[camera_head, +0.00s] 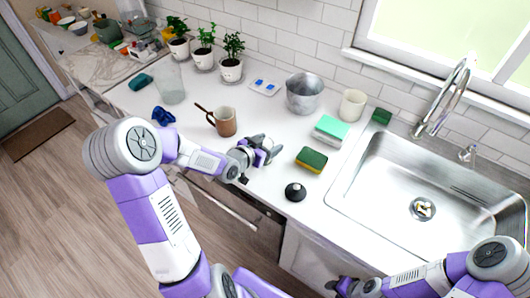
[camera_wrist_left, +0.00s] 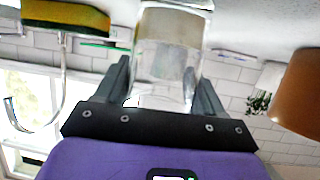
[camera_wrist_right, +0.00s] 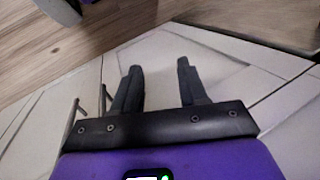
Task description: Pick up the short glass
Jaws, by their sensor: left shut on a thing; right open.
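The short glass (camera_wrist_left: 172,50) is clear and stands between the fingers of my left gripper (camera_wrist_left: 158,80) in the left wrist view, where the picture is upside down. In the head view my left gripper (camera_head: 262,152) is at the counter's front part, right of the brown mug (camera_head: 224,121), and largely hides the glass. It is shut on the glass, which appears to be at counter level; I cannot tell whether it is lifted. My right gripper (camera_wrist_right: 159,68) is open and empty, low in front of the cabinets.
A yellow-green sponge (camera_head: 311,159) and a black round object (camera_head: 295,191) lie right of the left gripper. A metal bucket (camera_head: 304,92) and a cream cup (camera_head: 352,105) stand behind. A tall glass (camera_head: 169,83) is at left; the sink (camera_head: 375,165) is at right.

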